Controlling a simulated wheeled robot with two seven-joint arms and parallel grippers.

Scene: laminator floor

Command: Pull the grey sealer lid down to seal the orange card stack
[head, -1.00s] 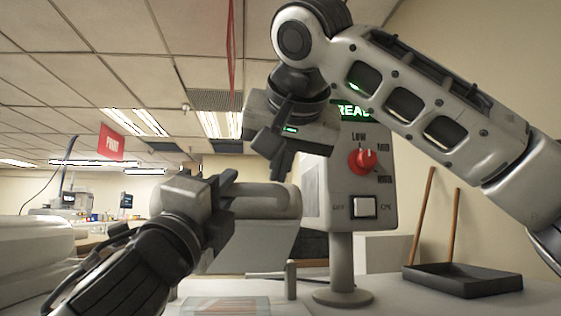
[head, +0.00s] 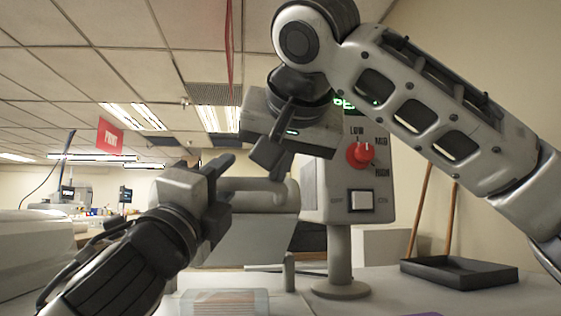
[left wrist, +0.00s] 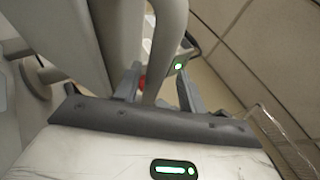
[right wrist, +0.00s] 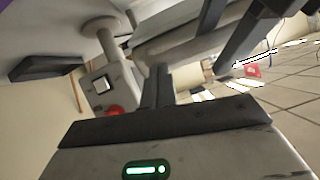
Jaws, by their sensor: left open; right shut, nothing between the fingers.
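The grey sealer lid (head: 245,243) stands raised in the head view, with a rounded handle bar (head: 268,195) along its top. My left gripper (head: 228,172) is at the left end of the bar. In the left wrist view its open fingers (left wrist: 158,88) stand on either side of the grey bar (left wrist: 166,50); contact cannot be told. The orange card stack (head: 228,306) lies low in front of the lid, under a clear sheet, partly cut off by the frame. My right gripper (head: 268,160) is shut and empty just above the bar; its closed fingers also show in the right wrist view (right wrist: 157,82).
A control box with a red dial (head: 360,154) and a white switch (head: 361,201) stands on a post right of the lid. A black tray (head: 460,272) lies on the table at right. A small grey post (head: 290,272) stands near the cards.

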